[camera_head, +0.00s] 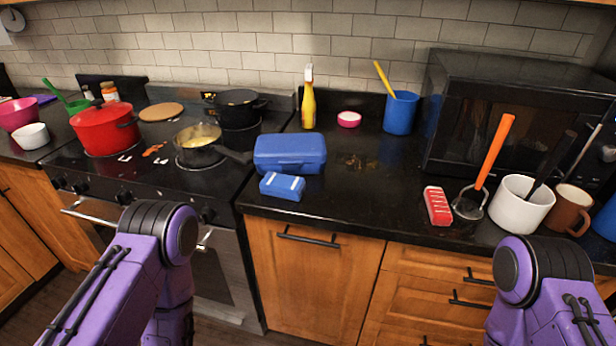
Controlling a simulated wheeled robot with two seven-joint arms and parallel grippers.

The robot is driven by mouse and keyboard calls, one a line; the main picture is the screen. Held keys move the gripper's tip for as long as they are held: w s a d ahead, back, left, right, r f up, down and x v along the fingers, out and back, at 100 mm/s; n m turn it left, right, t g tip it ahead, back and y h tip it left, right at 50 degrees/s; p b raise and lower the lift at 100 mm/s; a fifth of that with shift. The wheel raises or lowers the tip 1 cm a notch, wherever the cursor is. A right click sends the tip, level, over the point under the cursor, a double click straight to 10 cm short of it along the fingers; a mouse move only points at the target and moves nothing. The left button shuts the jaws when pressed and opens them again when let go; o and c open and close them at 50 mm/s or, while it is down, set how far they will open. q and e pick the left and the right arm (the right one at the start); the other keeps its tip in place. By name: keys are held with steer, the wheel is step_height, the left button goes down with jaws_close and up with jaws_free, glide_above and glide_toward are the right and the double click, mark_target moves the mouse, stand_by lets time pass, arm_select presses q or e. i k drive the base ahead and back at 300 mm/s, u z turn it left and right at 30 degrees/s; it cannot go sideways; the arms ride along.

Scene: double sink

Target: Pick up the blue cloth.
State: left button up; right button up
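The blue cloth (282,186) looks like a small folded blue block with white stripes. It lies near the front edge of the black counter, just right of the stove and in front of a blue lidded box (290,152). It looks close to the box; I cannot tell if they touch. Purple links of both my arms show at the lower left and lower right, below the counter edge. Neither gripper can be seen.
A dark pan (198,147) has its handle pointing toward the blue box. A yellow bottle (308,106) and blue cup (400,112) stand behind. A red striped cloth (437,206), masher (482,180) and white pot (521,206) are at right.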

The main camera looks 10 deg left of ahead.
mark_target(275, 185)
steer(key=k, duration=0.5)
steer(key=u, duration=1.35)
steer(key=i, duration=1.25)
steer(key=z, duration=1.3)
